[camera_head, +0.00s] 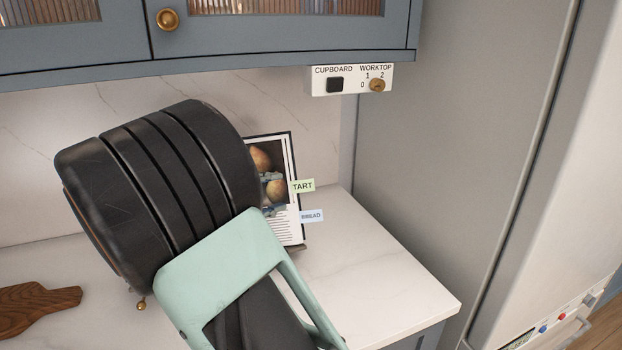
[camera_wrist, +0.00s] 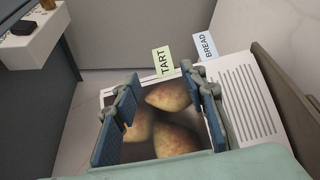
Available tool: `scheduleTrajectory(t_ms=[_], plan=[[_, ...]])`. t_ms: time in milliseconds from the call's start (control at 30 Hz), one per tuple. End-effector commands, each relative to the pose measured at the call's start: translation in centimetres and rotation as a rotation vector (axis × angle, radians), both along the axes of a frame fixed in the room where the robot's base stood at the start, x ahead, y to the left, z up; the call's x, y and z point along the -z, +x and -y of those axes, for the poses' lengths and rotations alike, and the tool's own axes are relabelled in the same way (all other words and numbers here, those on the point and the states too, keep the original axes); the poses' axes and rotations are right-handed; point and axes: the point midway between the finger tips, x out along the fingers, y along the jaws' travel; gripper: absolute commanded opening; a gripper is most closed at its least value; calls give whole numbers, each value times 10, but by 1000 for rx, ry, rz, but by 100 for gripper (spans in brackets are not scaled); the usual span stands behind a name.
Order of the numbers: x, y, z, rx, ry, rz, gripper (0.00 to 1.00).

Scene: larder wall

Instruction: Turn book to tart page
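The cookbook (camera_head: 288,160) stands open and leaning back near the right end of the worktop; my arm hides much of it in the head view. Its pear photo page (camera_wrist: 172,142) fills the middle of the wrist view, with a page of text (camera_wrist: 248,105) to the right. A green TART tab (camera_head: 302,186) and a blue BREAD tab (camera_head: 312,216) stick out from its edge. In the wrist view the TART tab (camera_wrist: 163,61) is just past my fingertips. My gripper (camera_wrist: 162,84) is open, its blue-padded fingers apart over the photo. Whether they touch the page I cannot tell.
A white panel (camera_head: 350,79) with a CUPBOARD switch and WORKTOP knob hangs under the wall cupboard (camera_head: 280,32). A wooden board (camera_head: 35,306) lies at left. A tall grey side panel (camera_head: 450,130) borders the worktop on the right. The worktop (camera_head: 375,280) right of the book is clear.

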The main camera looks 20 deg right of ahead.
Motion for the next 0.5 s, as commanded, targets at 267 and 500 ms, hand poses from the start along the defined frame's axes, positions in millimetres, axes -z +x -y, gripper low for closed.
scheduleTrajectory(t_ms=[267, 500], plan=[[8, 4, 15, 4, -19, -23, 39], [14, 22, 58, 4, -18, -23, 39]])
